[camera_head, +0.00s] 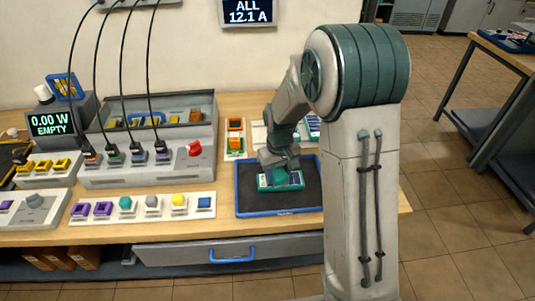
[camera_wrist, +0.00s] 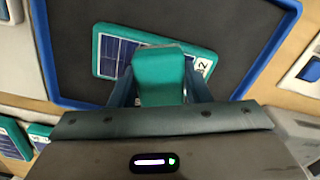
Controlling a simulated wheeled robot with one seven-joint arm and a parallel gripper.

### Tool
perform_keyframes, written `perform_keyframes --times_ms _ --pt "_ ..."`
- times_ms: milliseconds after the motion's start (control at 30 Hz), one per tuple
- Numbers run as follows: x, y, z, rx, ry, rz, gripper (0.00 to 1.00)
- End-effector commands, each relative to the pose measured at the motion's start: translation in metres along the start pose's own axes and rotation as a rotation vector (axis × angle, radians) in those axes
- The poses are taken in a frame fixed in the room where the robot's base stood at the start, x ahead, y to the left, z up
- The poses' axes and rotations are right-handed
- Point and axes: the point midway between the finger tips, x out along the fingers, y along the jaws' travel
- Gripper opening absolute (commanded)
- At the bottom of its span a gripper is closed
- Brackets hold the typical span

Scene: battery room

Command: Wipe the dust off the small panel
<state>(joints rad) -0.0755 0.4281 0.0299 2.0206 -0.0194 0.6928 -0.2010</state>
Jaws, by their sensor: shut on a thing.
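The small panel (camera_wrist: 115,56) has a teal frame, dark blue cells and a white label reading 2. It lies flat in a dark, blue-rimmed tray (camera_wrist: 275,55). My gripper (camera_wrist: 160,80) is shut on a teal block (camera_wrist: 160,65), which covers the middle of the panel in the wrist view. I cannot tell whether the block touches the panel, or whether dust lies on it. In the head view, my gripper (camera_head: 279,163) is over the tray (camera_head: 238,205), and the panel (camera_head: 263,183) shows partly beneath it.
Several colored blocks stand on a white strip (camera_head: 145,215) left of the tray. Behind it is a grey console (camera_head: 150,170) with black cables and a red knob (camera_head: 195,148). More teal-framed panels (camera_head: 313,125) lie behind the tray. A blue-handled drawer (camera_head: 180,254) is below the bench front.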

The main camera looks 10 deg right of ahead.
Motion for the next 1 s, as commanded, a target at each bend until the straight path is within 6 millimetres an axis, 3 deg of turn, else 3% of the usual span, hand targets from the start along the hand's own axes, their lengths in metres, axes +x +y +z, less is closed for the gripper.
perform_keyframes --times_ms 267,333,400,1000 --pt "0.001 -0.018 -0.007 0.012 -0.002 0.000 0.22" --pt "-0.007 -0.017 -0.006 0.015 -0.002 0.000 0.22" --pt "-0.028 -0.016 -0.007 0.016 0.004 0.001 0.22" --pt "-0.077 -0.016 -0.006 0.015 0.001 0.000 0.22"
